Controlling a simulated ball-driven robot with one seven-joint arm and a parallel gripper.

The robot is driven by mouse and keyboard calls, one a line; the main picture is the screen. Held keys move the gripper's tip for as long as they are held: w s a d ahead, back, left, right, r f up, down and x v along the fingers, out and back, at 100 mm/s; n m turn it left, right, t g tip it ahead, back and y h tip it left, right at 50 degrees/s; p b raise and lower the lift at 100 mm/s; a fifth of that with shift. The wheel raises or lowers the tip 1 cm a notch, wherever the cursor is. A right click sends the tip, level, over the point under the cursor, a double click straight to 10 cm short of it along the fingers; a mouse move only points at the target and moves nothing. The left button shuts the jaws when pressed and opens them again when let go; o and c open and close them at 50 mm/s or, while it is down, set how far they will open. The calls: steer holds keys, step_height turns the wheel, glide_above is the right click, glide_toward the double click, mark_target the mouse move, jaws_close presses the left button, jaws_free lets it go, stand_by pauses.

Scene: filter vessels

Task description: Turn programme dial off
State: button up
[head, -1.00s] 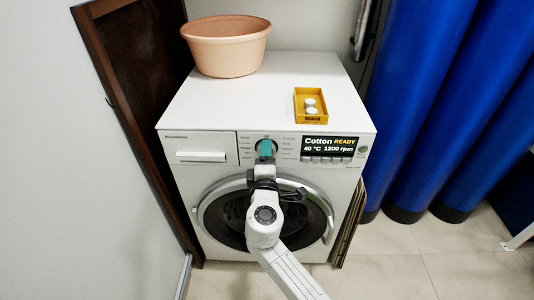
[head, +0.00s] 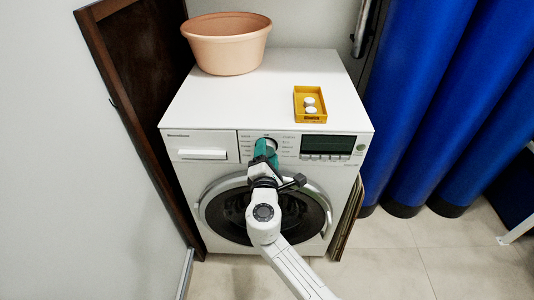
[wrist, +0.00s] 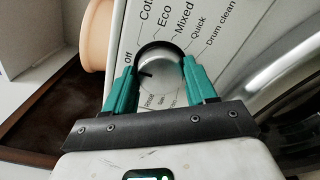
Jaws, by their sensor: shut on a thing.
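The programme dial (wrist: 162,70) is a round silver knob on the washing machine's front panel (head: 220,145). In the wrist view its dark mark points left, near the printed word Off (wrist: 128,57). My gripper (head: 266,146) is shut on the dial, with one teal finger on each side of it; the fingers also show in the wrist view (wrist: 160,80). In the head view my gripper hides most of the dial. The display (head: 328,146) right of the dial is dark and shows no text.
The round door (head: 222,215) is below the panel. A brown board (head: 135,110) leans at the left, and blue columns (head: 430,100) stand at the right.

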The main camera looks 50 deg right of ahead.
steer(key=o, duration=1)
steer(key=shift+o, duration=0.2)
steer(key=shift+a, duration=0.1)
steer(key=v, duration=1)
steer(key=shift+s+a, duration=0.2)
steer(key=shift+s, duration=0.1)
